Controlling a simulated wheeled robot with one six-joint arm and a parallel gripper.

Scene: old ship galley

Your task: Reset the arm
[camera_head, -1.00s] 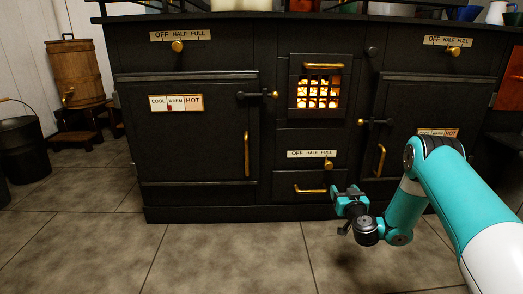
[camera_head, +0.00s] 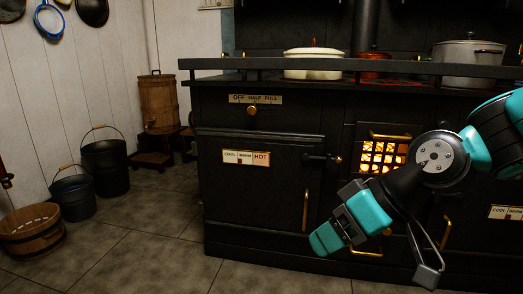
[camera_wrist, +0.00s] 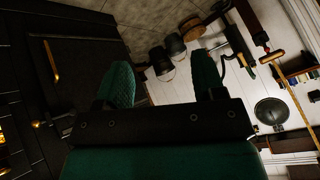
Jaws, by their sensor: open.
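My gripper (camera_head: 325,238) hangs in front of the black stove's lower left door in the head view, its teal fingers toward the lower left. It holds nothing. In the wrist view, the two teal fingers (camera_wrist: 162,78) stand apart with a clear gap between them. My arm comes in from the right edge of the head view, bent at the wrist, in front of the glowing fire grate (camera_head: 383,156).
The black stove (camera_head: 262,190) fills the middle and right. A cream pot (camera_head: 313,66), a red pot (camera_head: 374,67) and a large grey pot (camera_head: 468,65) stand on top. Dark buckets (camera_head: 106,168), a wooden tub (camera_head: 32,232) and a barrel (camera_head: 159,103) stand left.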

